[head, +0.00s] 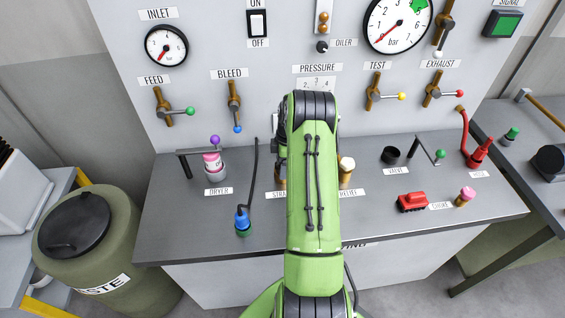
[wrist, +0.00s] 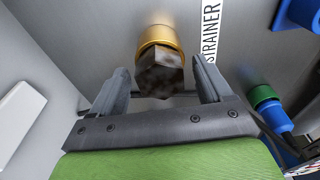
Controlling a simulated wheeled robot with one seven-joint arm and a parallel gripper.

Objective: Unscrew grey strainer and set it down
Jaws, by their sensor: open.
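The grey strainer (wrist: 160,72) shows in the wrist view as a dull, mottled, dark hex-shaped piece against a brass fitting (wrist: 158,38). The STRAINER label (wrist: 211,30) is beside it. My gripper (wrist: 158,67) is open, with one finger on each side of the strainer. I cannot tell whether either finger touches it. In the head view my green arm hides the gripper and the strainer; a sliver of brass (head: 282,176) shows at the arm's left edge, above the partly covered label.
On the grey bench (head: 340,222), a pink-topped dryer part (head: 212,163) and a blue connector (head: 242,222) stand left of my arm. A white-topped brass part (head: 346,172) is close on its right. A red block (head: 412,202) lies farther right. The bench's front left is clear.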

